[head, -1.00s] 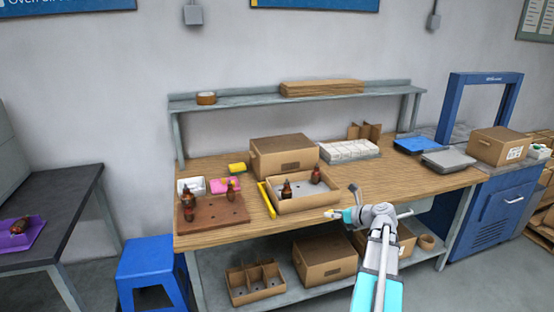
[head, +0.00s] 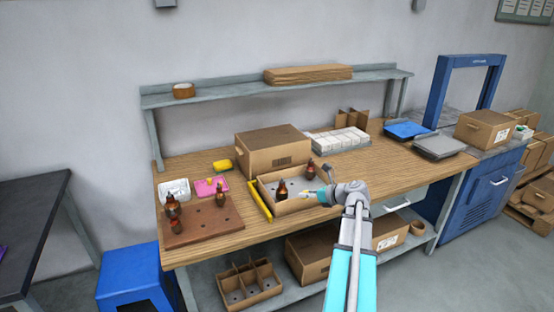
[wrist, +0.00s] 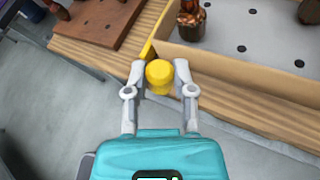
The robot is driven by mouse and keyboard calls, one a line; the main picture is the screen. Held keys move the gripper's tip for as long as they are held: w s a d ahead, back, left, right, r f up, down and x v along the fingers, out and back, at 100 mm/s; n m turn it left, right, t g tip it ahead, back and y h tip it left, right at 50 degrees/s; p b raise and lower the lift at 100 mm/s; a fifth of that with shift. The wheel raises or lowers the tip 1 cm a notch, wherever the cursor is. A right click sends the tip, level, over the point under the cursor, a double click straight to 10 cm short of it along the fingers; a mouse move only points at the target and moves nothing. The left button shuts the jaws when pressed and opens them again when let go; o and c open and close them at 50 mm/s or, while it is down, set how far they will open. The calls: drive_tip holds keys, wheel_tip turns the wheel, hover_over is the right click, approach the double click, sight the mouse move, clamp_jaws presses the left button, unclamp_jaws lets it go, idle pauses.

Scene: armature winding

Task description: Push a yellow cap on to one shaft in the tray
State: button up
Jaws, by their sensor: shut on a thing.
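My gripper (wrist: 160,76) is shut on a yellow cap (wrist: 159,73), held between its two fingertips in the wrist view. In the head view my gripper (head: 322,196) is at the right front of the cardboard tray (head: 291,208). The tray holds two dark brown armatures with copper windings. One armature (head: 282,190) stands upright near the tray's left side, and the other (head: 311,169) stands at the back right. The nearer armature also shows at the top of the wrist view (wrist: 191,22). The held cap is apart from both shafts. The shaft tops are out of the wrist view.
A wooden board (head: 203,222) with several armatures lies left of the tray. A yellow strip (head: 260,200) runs along the tray's left side. A closed carton (head: 272,152) stands behind. A pink pad (head: 210,187) and a yellow block (head: 222,166) lie at the back left.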

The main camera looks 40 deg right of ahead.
drive_tip(key=shift+w+a, duration=0.1)
drive_tip(key=shift+w, duration=0.2)
drive_tip(key=shift+w+r, duration=0.35)
drive_tip(key=shift+w, duration=0.1)
drive_tip(key=w+r+n+y+p, duration=0.1)
drive_tip(key=w+r+p, duration=0.1)
drive_tip(key=w, duration=0.2)
drive_tip(key=w+r+n+g+y+p, duration=0.1)
drive_tip(key=w+r+n+p, duration=0.1)
drive_tip(key=w, duration=0.2)
drive_tip(key=w+d+r+n+y+p, duration=0.1)
drive_tip(key=w+r+p, duration=0.1)
drive_tip(key=w, duration=0.2)
drive_tip(key=shift+w+d+g+p, duration=0.1)
drive_tip(key=shift+w+g+p, duration=0.15)
drive_tip(key=shift+g+p, duration=0.15)
drive_tip(key=shift+f, duration=0.1)
drive_tip(key=b, duration=0.5)
hover_over(284, 182)
drive_tip(key=shift+f, duration=2.1)
drive_tip(key=shift+f+b, duration=1.3)
drive_tip(key=shift+f, duration=0.15)
